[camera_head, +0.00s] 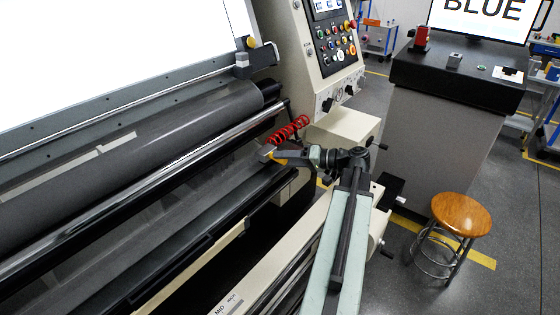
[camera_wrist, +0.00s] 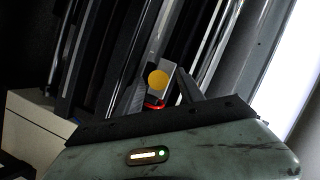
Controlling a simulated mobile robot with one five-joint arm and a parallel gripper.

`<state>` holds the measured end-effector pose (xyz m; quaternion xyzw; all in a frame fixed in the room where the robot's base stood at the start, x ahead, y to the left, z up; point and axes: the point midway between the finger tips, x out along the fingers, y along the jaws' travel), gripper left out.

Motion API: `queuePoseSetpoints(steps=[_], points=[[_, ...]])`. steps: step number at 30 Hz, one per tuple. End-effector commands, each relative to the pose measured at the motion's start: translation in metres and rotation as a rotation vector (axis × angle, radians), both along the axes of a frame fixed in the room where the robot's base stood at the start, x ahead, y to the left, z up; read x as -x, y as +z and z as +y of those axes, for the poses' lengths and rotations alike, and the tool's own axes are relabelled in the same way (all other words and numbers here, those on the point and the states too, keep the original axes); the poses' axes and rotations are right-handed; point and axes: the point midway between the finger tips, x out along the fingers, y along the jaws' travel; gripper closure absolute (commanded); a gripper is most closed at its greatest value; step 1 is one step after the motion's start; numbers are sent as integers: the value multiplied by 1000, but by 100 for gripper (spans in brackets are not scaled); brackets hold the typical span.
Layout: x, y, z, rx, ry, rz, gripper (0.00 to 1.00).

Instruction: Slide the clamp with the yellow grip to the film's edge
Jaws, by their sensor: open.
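A grey clamp (camera_wrist: 168,67) with a round yellow grip (camera_wrist: 158,80) shows between my fingers in the wrist view. In the head view the yellow grip (camera_head: 280,154) is small and partly covered by my gripper (camera_head: 272,157). My gripper (camera_wrist: 161,84) is open, with one finger on each side of the clamp. I cannot tell whether either finger touches it. The film's edge is not clear to me; a dark grey sheet or roller surface (camera_head: 170,130) with a pale strip lies to the left.
A red coiled hose (camera_head: 290,130) hangs just above my gripper. Another grey fitting (camera_head: 242,66) with a yellow knob sits higher on the rail by the bright panel (camera_head: 90,55). The control panel (camera_head: 328,45) stands behind. A stool (camera_head: 461,215) and dark-topped cabinet (camera_head: 445,120) are right.

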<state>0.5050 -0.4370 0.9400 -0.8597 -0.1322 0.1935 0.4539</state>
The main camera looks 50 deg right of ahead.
Motion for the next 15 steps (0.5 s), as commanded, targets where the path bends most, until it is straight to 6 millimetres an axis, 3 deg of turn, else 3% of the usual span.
queuePoseSetpoints(steps=[5,13,15], points=[[-16,-5,7,0,-1,0,55],[-18,-4,7,1,-4,0,55],[-18,-4,7,1,-4,0,74]])
